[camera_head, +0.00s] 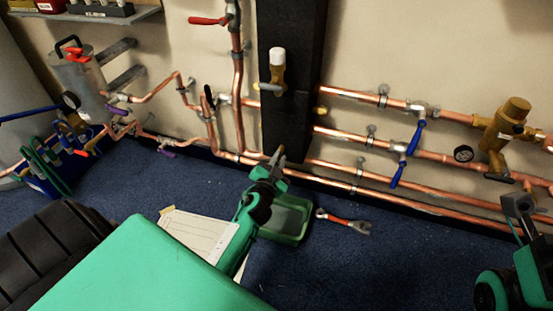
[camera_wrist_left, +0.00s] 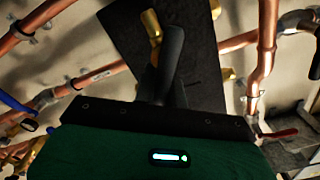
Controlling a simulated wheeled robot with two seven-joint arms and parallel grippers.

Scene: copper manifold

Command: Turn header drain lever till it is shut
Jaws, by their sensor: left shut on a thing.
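My left gripper (camera_head: 279,156) reaches up to the lower part of the black board on the wall, with its fingers closed together. In the left wrist view its dark fingers (camera_wrist_left: 166,65) are shut, with a brass piece (camera_wrist_left: 152,25) showing just beyond their tips. The fingers hide most of what they hold. It appears to be the header drain lever, but its handle and angle cannot be made out. My right gripper (camera_head: 518,206) is at the far right edge, away from the board; its jaw opening is unclear.
Copper pipes (camera_head: 350,169) run along the wall on both sides of the black board (camera_head: 290,70). Blue levers (camera_head: 417,136) hang at the right, and a red lever (camera_head: 208,20) is above. A green tray (camera_head: 303,224) and a wrench (camera_head: 343,221) lie on the floor.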

